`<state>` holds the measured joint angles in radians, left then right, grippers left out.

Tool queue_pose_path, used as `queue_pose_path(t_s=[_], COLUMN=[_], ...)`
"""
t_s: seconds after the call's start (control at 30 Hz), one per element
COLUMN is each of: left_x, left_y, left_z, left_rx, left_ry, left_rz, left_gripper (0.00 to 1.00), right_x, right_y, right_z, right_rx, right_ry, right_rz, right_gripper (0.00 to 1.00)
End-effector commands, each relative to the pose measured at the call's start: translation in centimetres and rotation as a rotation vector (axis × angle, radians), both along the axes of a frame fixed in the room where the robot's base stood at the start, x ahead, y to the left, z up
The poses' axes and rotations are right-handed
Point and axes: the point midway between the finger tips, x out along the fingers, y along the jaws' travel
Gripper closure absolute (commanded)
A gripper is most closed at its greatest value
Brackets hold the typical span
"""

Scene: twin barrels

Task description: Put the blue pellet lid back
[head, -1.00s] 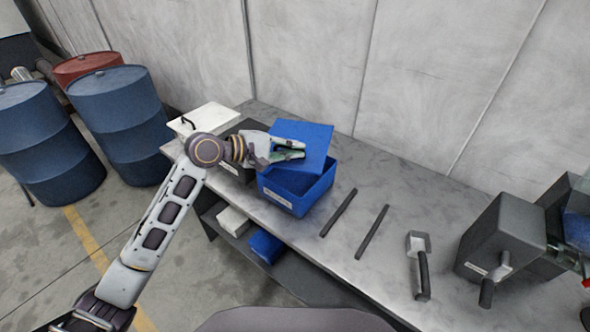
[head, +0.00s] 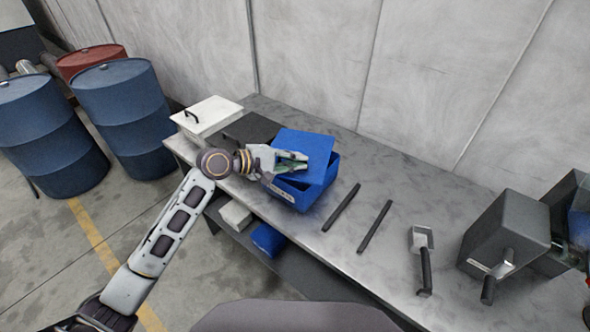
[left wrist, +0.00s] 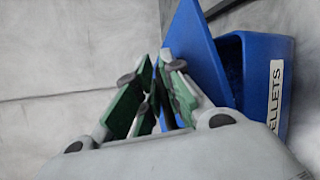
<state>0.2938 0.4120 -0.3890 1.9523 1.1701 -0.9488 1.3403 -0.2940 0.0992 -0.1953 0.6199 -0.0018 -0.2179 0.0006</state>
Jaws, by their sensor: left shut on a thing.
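The flat blue lid (head: 313,145) is over the blue pellet bin (head: 297,198) on the bench. It is askew to the bin, and part of the bin's right rim shows beyond it. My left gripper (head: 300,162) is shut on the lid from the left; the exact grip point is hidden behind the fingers. In the left wrist view the lid (left wrist: 197,48) stands at a slant beside the bin (left wrist: 250,75), whose label ends in "ELLETS". The green-padded fingers (left wrist: 158,92) are close together at the lid. My right gripper is out of view.
Left of the bin are a white-lidded box (head: 205,113) and a dark box (head: 250,128). Two dark bars (head: 374,227), a scoop-like tool (head: 424,260) and a grey machine (head: 505,230) lie to the right. A wall stands behind.

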Motion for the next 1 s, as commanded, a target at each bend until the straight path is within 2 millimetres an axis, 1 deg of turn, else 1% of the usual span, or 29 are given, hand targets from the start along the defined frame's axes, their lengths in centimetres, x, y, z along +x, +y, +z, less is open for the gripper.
queue_pose_path(t_s=[0.33, 0.43, 0.63, 0.67, 0.8, 1.0], left_x=[0.0, 0.0, 0.0, 0.0, 0.0, 0.0], left_y=[0.0, 0.0, 0.0, 0.0, 0.0, 0.0], left_z=[-3.2, -3.6, -3.6, -3.7, -3.6, -3.6], left_rx=[-0.001, -0.001, 0.0, 0.001, 0.0, 0.0], left_ry=[0.002, 0.0, 0.001, 0.003, 0.002, 0.001], left_rz=[0.001, 0.001, 0.0, 0.0, 0.0, 0.0], left_gripper=[1.0, 1.0, 1.0, 0.88, 0.7, 0.69], right_x=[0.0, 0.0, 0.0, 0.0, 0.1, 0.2], right_y=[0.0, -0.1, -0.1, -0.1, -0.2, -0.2], right_z=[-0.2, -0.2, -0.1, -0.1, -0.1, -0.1], right_rx=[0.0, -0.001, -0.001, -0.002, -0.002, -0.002], right_ry=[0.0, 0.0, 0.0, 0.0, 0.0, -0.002], right_rz=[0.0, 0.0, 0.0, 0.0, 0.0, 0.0], right_gripper=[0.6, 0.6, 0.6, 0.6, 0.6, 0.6])
